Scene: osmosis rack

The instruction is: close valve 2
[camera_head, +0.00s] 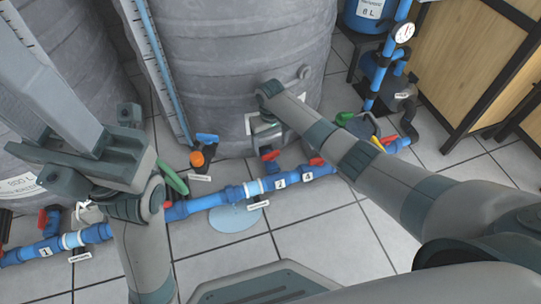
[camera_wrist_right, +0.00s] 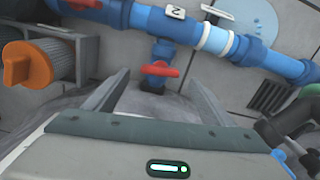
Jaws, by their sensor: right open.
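The main blue pipe carries a label 2 (camera_head: 280,183), and the same label shows in the right wrist view (camera_wrist_right: 175,12). Beside it a short blue branch ends in a valve with a red handle (camera_head: 270,155). In the right wrist view the red handle (camera_wrist_right: 160,69) looks crosswise to the branch. My right gripper (camera_wrist_right: 155,94) is open and empty, with the handle just beyond and between its fingertips, apart from them. In the head view my right gripper (camera_head: 266,133) is partly hidden by its wrist. My left arm is at the left; its jaws are unclear.
A large grey tank (camera_head: 240,60) stands close behind the valve. An orange-capped part (camera_head: 197,159) and a green handle (camera_head: 172,177) are to the left. Another red handle (camera_head: 317,161) and a label 4 (camera_head: 307,177) are to the right. A puddle (camera_head: 235,217) lies on the tiles.

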